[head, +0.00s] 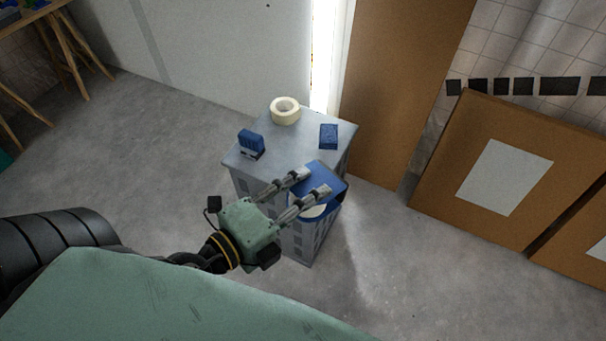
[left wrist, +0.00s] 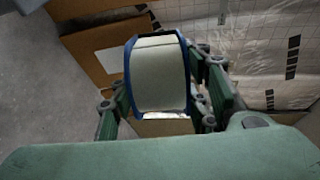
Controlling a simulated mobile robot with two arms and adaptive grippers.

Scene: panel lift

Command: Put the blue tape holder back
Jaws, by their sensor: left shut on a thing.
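The blue tape holder (head: 323,178) holds a pale tape roll and is between the fingers of my left gripper (head: 309,184), in front of the grey crate stand's near right corner in the head view. My left gripper is shut on it. In the left wrist view the blue tape holder (left wrist: 128,72) shows as blue sides around a wide cream tape roll (left wrist: 160,75), with the fingers of my left gripper (left wrist: 163,108) on either side. My right gripper is not in view.
The grey crate stand (head: 268,143) carries a loose cream tape roll (head: 285,110), a blue block (head: 328,136) and a blue brush-like item (head: 250,142). Brown panels (head: 448,190) lean at the right. The floor (head: 420,290) at the front right is clear.

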